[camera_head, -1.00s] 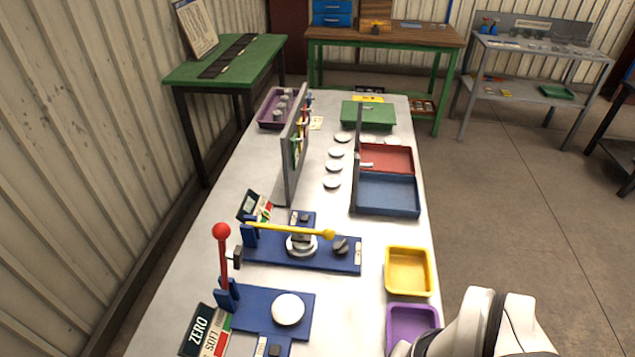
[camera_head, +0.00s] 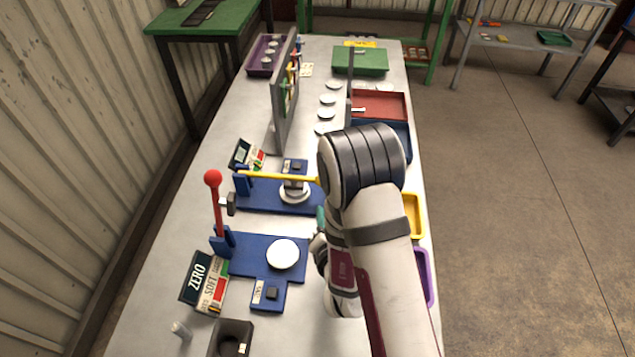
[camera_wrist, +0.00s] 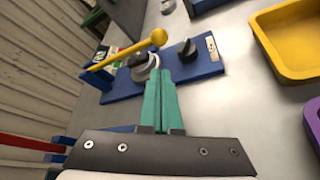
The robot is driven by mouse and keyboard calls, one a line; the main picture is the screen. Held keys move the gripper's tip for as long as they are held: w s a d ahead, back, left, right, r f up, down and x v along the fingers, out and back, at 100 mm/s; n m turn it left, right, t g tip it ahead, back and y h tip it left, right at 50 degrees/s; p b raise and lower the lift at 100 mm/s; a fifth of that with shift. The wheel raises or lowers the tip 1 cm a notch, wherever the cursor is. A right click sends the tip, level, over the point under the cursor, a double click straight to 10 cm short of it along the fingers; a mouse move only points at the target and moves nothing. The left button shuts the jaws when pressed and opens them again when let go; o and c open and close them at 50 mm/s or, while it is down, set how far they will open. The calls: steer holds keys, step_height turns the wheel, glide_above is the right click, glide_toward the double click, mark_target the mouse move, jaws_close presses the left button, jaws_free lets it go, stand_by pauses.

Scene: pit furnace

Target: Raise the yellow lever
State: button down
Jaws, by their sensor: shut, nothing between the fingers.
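The yellow lever (camera_head: 280,177) lies roughly level across its blue base (camera_head: 262,199), over a round metal piece (camera_head: 294,192). Its right end is hidden behind my arm in the head view. In the wrist view the lever (camera_wrist: 126,53) ends in a yellow ball (camera_wrist: 158,37), just beyond my fingertips and apart from them. My gripper (camera_wrist: 160,72) has green fingers, shut together and empty, pointing toward the blue base below the ball. In the head view only a bit of green finger (camera_head: 320,218) shows beside my arm.
An upright red lever (camera_head: 217,205) stands on a nearer blue base (camera_head: 245,262) with a white disc (camera_head: 283,254). A yellow tray (camera_wrist: 292,40) and a purple tray (camera_wrist: 313,128) lie to the right. A grey upright panel (camera_head: 286,95) stands behind the yellow lever.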

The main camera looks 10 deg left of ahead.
steer(key=x, duration=1)
steer(key=shift+r, duration=0.1)
stand_by(0.3)
